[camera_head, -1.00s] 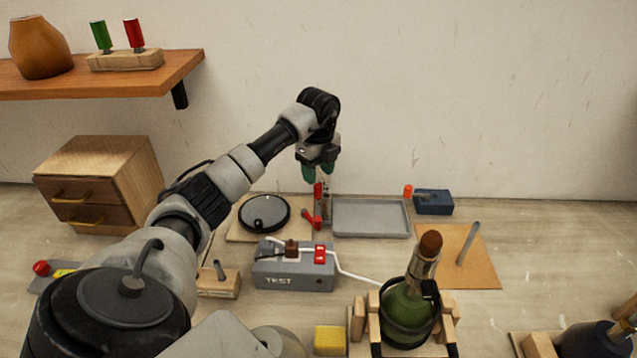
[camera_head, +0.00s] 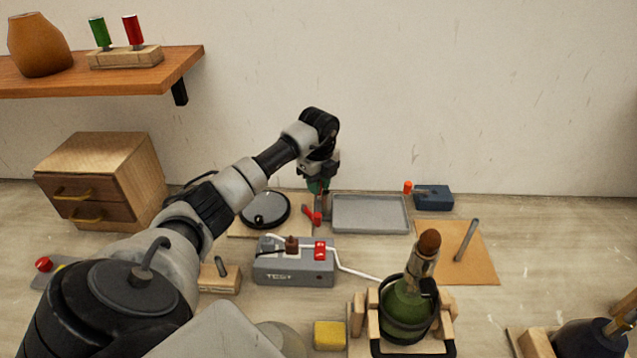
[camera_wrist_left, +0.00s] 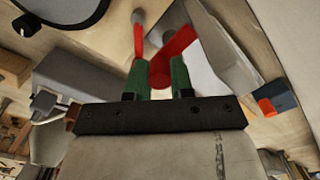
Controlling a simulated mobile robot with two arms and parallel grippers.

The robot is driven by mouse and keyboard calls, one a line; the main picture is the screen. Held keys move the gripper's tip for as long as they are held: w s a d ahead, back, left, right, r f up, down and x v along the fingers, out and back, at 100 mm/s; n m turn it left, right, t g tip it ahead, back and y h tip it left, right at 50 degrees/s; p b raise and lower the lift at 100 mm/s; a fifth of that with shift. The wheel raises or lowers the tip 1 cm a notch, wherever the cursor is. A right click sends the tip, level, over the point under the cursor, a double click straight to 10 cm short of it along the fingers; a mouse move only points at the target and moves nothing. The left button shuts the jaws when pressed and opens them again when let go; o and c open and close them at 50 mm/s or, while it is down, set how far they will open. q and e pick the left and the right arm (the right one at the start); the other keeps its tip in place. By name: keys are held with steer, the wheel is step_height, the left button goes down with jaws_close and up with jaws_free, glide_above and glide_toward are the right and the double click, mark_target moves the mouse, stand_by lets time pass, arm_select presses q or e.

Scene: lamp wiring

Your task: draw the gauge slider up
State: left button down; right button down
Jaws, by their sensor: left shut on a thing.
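My left gripper (camera_head: 319,190) points down at the back of the bench, beside the left end of the grey tray. In the left wrist view its two green fingers (camera_wrist_left: 155,82) are closed about a red piece (camera_wrist_left: 160,74). Red arms spread from this piece in a V, away from the fingers. In the head view the red part (camera_head: 312,216) shows just below the fingers, beside a thin grey upright (camera_head: 326,204). I cannot make out a marked gauge slider, nor tell whether the red piece is it. My right gripper is not in view.
A grey TEST box (camera_head: 293,275) with a red switch (camera_head: 320,251) and white cable stands in front.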

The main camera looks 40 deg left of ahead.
arm_select(q)
steer(key=shift+r+p, duration=1.25)
steer(key=shift+r, duration=0.75)
steer(key=shift+f, duration=0.1)
steer(key=c, duration=1)
jaws_free()
steer(key=shift+r+b, duration=1.25)
steer(key=shift+r, duration=4.15)
steer(key=shift+f, duration=0.1)
